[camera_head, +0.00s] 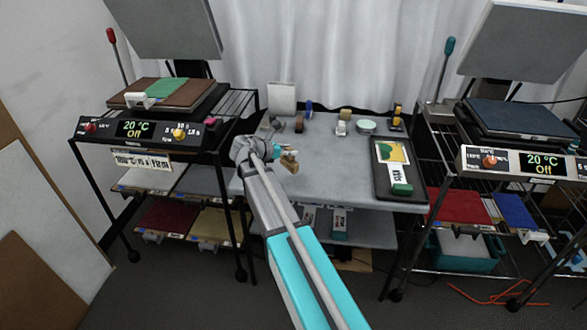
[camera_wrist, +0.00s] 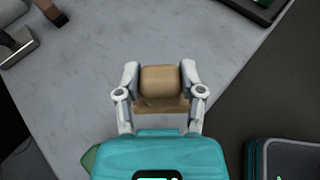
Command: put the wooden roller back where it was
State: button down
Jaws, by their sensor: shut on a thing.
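The wooden roller (camera_wrist: 160,83) is a light brown block-like piece with a wider base, held between the two fingers of my gripper (camera_wrist: 160,80) in the wrist view. In the head view the wooden roller (camera_head: 289,162) shows small at the end of my arm, with my gripper (camera_head: 281,152) shut on it. It is over the left front part of the grey table (camera_head: 330,178). I cannot tell whether it touches the tabletop. Part of the roller is hidden by the fingers.
At the table's back stand a white board (camera_head: 282,98), a round tin (camera_head: 366,126) and several small items. A dark tray (camera_head: 399,172) with a green-handled tool lies at the right. Heat presses on racks flank the table. The middle of the tabletop is clear.

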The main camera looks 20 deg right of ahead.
jog(key=shift+w+d+f+b, duration=0.2)
jog(key=shift+d+f+b, duration=0.3)
jog(key=shift+f, duration=0.15)
jog(key=shift+w+d+f+b, duration=0.2)
jog(key=shift+d+f+b, duration=0.3)
jog(key=shift+f, duration=0.15)
jog(key=shift+w+d+f+b, duration=0.1)
jog(key=shift+d+f+b, duration=0.1)
jog(key=shift+f+b, duration=0.8)
jog(key=shift+w+d+f+b, duration=0.1)
jog(key=shift+d+f+b, duration=0.1)
jog(key=shift+f+b, duration=0.8)
jog(key=shift+f, duration=0.15)
jog(key=shift+c, duration=1)
grip_release()
